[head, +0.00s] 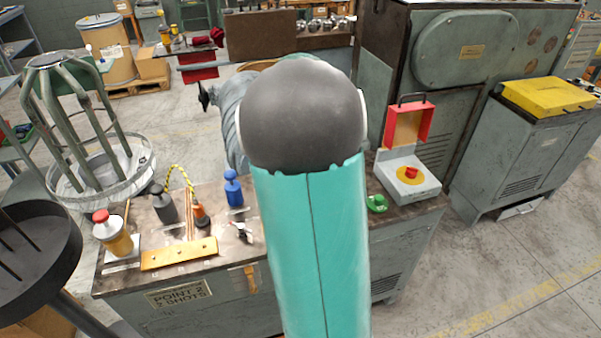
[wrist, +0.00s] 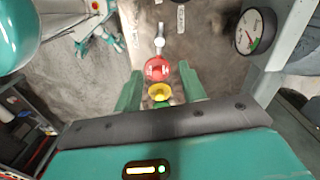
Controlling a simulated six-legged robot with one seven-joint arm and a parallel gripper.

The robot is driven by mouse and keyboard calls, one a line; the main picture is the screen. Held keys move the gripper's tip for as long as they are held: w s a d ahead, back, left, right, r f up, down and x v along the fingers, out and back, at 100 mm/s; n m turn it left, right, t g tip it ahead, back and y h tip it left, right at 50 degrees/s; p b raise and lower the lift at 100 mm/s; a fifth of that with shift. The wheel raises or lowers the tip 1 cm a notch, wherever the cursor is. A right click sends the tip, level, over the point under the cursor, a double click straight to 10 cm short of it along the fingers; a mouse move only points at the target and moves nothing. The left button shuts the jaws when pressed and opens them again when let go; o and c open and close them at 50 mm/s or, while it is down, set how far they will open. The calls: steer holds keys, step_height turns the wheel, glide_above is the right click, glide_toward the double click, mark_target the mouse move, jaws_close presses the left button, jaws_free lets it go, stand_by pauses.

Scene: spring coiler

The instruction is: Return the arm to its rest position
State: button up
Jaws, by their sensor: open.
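My arm rises through the middle of the head view as a teal link with a dark grey rounded joint on top. It hides part of the bench and machine behind it, and my gripper does not show there. In the wrist view my gripper (wrist: 159,86) has its two green fingers apart. A red round knob (wrist: 157,68) and a yellow cup-shaped part (wrist: 160,92) with green below it show between the fingers. I cannot tell how far they are from the fingers, but neither finger visibly closes on them.
A bench (head: 215,285) carries an oil bottle (head: 114,235), a blue bottle (head: 234,188), a brass bar (head: 179,253) and a box with a red button (head: 411,173). A wire stand (head: 100,170) stands left. A round gauge (wrist: 257,30) is right of my gripper.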

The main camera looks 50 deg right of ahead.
stand_by(0.3)
steer(key=a+r+n+t, duration=0.2)
steer(key=a+r+n, duration=0.35)
steer(key=a, duration=0.45)
steer(key=s+a+r+n+t, duration=0.1)
steer(key=s+a+r+n, duration=0.2)
steer(key=s+a+n, duration=0.2)
steer(key=s+a+r+n+t, duration=0.2)
steer(key=s+a+n, duration=0.3)
steer(key=a+n, duration=0.6)
steer(key=a+r, duration=0.1)
steer(key=a, duration=0.5)
steer(key=shift+a+n+t, duration=0.2)
steer(key=shift+n+t, duration=0.1)
steer(key=shift+n, duration=0.05)
steer(key=shift+d, duration=0.2)
